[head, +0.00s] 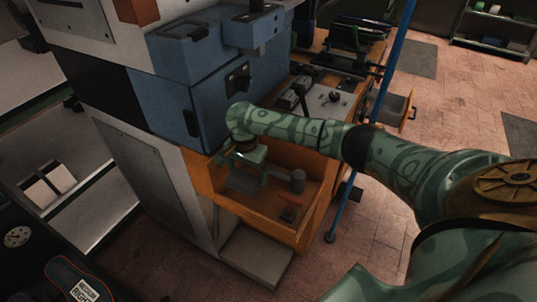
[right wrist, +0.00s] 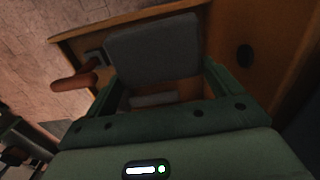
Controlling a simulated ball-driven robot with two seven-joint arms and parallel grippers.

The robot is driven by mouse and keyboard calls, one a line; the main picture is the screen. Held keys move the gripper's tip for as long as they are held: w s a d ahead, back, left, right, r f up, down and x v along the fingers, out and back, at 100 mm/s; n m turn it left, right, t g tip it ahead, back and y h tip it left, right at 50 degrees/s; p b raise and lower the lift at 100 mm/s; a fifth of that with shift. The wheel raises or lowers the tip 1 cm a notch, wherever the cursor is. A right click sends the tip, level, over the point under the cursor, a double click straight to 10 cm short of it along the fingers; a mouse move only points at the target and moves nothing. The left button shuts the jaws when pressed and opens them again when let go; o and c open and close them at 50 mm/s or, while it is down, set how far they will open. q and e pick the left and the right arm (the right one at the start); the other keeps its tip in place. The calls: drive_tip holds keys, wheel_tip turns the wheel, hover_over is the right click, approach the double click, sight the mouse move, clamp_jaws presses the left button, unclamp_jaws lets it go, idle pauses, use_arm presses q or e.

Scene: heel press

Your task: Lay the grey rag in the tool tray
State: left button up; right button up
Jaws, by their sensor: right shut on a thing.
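The tool tray (head: 262,228) is an orange open box low on the front of the machine. My right gripper (head: 246,172) is over the tray's left part, pointing down. It is shut on the grey rag (head: 242,184), a flat dark grey piece. In the right wrist view the rag (right wrist: 152,48) shows as a grey slab beyond and between my right gripper's fingers (right wrist: 163,88), with the tray's orange wall (right wrist: 225,40) around it. I cannot tell whether the rag touches the tray floor. My left gripper is not in view.
A grey cylinder (head: 298,180) and a red-handled tool (head: 289,213) are in the tray's right part. The blue machine housing (head: 205,95) rises close behind my right gripper. A blue pole (head: 366,145) stands to the right. A grey step (head: 255,258) lies below the tray.

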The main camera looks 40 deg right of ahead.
sight(249, 185)
drive_tip(key=f+b, duration=0.2)
drive_tip(key=f, duration=0.1)
drive_tip(key=f+b, duration=0.2)
drive_tip(key=f, duration=0.2)
drive_tip(key=shift+w+d+f+b, duration=0.1)
drive_tip(key=shift+w+f+b, duration=0.1)
drive_tip(key=shift+b, duration=0.1)
wheel_tip(249, 185, down, 3)
drive_tip(key=shift+r+b, duration=0.1)
drive_tip(key=shift+b, duration=0.9)
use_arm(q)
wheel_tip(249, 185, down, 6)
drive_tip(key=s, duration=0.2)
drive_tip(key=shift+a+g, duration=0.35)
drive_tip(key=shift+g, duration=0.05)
use_arm(e)
drive_tip(key=shift+r, duration=0.15)
drive_tip(key=o, duration=0.7)
drive_tip(key=shift+r, duration=0.2)
wheel_tip(249, 185, up, 12)
drive_tip(key=p, duration=0.7)
drive_tip(key=shift+f+p, duration=0.1)
drive_tip(key=shift+p, duration=0.2)
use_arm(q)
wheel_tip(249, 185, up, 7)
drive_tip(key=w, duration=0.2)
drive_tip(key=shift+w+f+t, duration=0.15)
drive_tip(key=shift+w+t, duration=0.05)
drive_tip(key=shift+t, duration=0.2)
